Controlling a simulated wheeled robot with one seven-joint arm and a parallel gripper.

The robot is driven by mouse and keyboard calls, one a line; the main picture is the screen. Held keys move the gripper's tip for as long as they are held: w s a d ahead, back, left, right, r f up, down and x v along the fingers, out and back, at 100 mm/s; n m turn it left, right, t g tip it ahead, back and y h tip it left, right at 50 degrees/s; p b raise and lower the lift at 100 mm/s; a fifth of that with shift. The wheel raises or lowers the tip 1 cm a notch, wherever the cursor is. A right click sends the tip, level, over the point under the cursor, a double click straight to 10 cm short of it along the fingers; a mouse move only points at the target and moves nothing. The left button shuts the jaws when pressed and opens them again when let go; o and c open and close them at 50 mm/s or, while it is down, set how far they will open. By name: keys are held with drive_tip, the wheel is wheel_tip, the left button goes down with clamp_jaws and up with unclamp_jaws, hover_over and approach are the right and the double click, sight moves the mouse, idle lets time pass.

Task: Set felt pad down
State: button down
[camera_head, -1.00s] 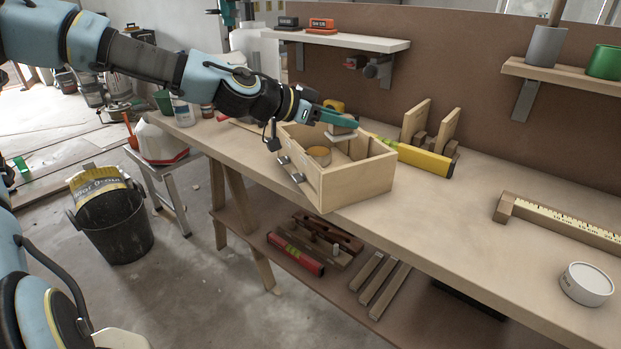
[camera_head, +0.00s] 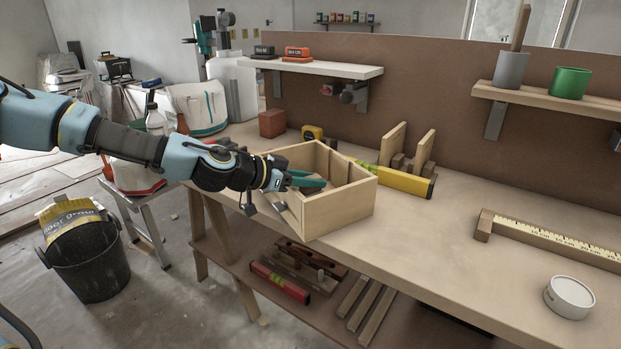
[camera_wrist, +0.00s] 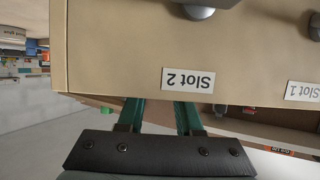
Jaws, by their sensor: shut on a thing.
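The wooden box (camera_head: 342,211), open at the top and divided inside, stands on the workbench. My gripper (camera_head: 318,183) has its teal fingers over the left wall, reaching down into the box. In the wrist view, the box wall (camera_wrist: 110,50) fills the upper part, with an upside-down "Slot 2" label (camera_wrist: 187,79) straight ahead and a "Slot 1" label (camera_wrist: 302,91) to the right. There my teal fingers (camera_wrist: 160,114) run behind the wall and their tips are hidden. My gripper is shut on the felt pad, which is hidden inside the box.
A yellow level (camera_head: 405,182) and wooden uprights (camera_head: 392,143) stand behind the box to the right. A white round tin (camera_head: 570,297) lies far right.

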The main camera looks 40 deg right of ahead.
drive_tip(key=shift+f, duration=0.1)
drive_tip(key=shift+f+b, duration=0.4)
drive_tip(key=shift+b, duration=0.1)
drive_tip(key=shift+f, duration=0.15)
drive_tip(key=c, duration=0.6)
unclamp_jaws()
drive_tip(key=shift+f, duration=0.15)
drive_tip(key=shift+a, duration=0.1)
drive_tip(key=shift+s, duration=0.1)
